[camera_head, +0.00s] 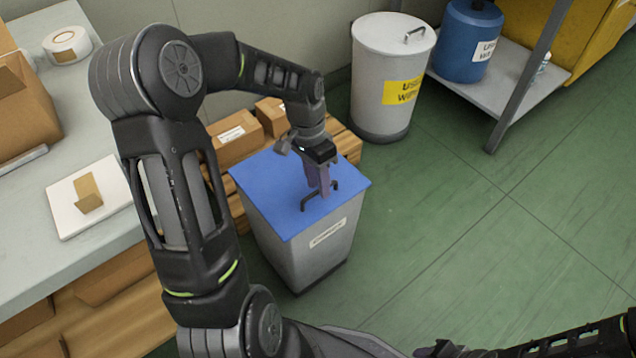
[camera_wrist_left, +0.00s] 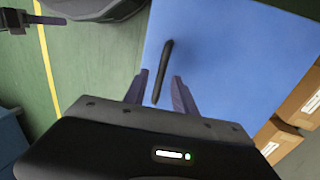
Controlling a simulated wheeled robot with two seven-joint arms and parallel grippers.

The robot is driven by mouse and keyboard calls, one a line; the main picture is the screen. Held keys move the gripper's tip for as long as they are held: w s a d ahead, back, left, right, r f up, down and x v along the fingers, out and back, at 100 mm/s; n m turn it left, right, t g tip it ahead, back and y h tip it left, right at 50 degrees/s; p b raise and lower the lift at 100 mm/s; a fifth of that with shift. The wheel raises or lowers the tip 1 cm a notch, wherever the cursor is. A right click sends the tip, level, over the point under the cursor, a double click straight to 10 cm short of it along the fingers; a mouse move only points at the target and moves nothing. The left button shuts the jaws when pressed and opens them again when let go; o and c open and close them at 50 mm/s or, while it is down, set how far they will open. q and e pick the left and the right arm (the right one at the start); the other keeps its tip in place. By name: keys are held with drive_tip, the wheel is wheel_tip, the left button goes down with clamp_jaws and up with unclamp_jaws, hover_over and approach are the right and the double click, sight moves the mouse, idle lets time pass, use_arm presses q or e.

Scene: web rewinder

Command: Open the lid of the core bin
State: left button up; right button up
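The core bin (camera_head: 305,255) is a grey box with a small white label on its front. Its flat blue lid (camera_head: 265,180) lies closed on top. The lid has a dark bar handle (camera_head: 306,203), which also shows in the left wrist view (camera_wrist_left: 163,68). My left gripper (camera_head: 319,188) points down at the handle. In the left wrist view its two purple-grey fingers (camera_wrist_left: 158,82) stand apart with the handle between them, a gap showing on each side. My right gripper (camera_head: 440,349) is at the bottom edge of the head view, partly cut off; its fingers are unclear.
Cardboard boxes (camera_head: 237,135) on a wooden pallet stand behind the bin. A lidded white drum (camera_head: 380,85) with a yellow label is at the back. A shelf (camera_head: 500,88) carries a blue container (camera_head: 466,45). A workbench (camera_head: 110,240) is at left. Green floor at right is clear.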

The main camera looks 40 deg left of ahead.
use_arm(q)
drive_tip(key=shift+c, duration=0.3)
clamp_jaws()
idle(1.1)
